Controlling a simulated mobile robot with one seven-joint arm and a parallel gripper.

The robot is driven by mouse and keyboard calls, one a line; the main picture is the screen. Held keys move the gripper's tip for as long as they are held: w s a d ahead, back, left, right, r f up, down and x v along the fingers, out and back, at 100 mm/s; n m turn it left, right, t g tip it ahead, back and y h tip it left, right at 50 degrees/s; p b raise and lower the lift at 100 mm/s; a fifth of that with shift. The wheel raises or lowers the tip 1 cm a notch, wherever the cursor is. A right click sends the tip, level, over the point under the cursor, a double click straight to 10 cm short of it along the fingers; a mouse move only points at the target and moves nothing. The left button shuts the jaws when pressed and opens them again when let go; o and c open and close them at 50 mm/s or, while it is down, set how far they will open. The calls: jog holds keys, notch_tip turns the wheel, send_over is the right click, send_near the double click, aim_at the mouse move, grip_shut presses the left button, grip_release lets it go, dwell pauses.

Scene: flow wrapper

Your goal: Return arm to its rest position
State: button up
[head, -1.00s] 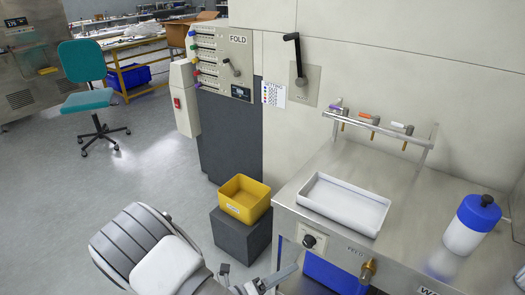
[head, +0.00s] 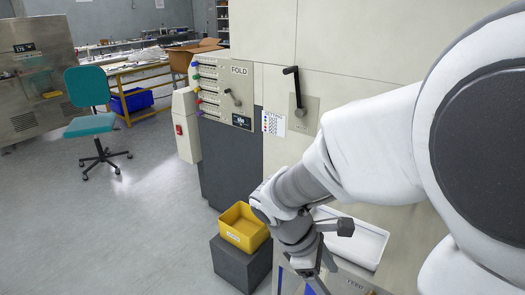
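My arm (head: 370,150) is white and grey. It reaches in from the right edge and bends down across the front of the machine. My gripper (head: 324,268) hangs at its end, low in the picture, in front of the steel counter and just right of the yellow bin. Its fingers are small and partly cut off by the bottom edge, so their opening cannot be made out. No held object can be seen.
The yellow bin (head: 240,238) stands on a dark block (head: 232,266), partly behind my wrist. A white tray (head: 368,245) is partly hidden by my arm. A black lever (head: 296,88) juts from the machine wall. Open floor (head: 130,230) lies left, with a teal chair (head: 88,102).

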jog(key=s+d+r+m+t+y+p, duration=0.1)
jog(key=s+r+m+t+y, duration=0.4)
jog(key=r+m, duration=0.9)
jog(key=shift+s+r+m+t+y+p, duration=0.3)
jog(key=shift+s+r+t+y+p, duration=0.15)
jog(key=shift+s+r+p, duration=0.45)
jog(key=shift+w+d, duration=0.15)
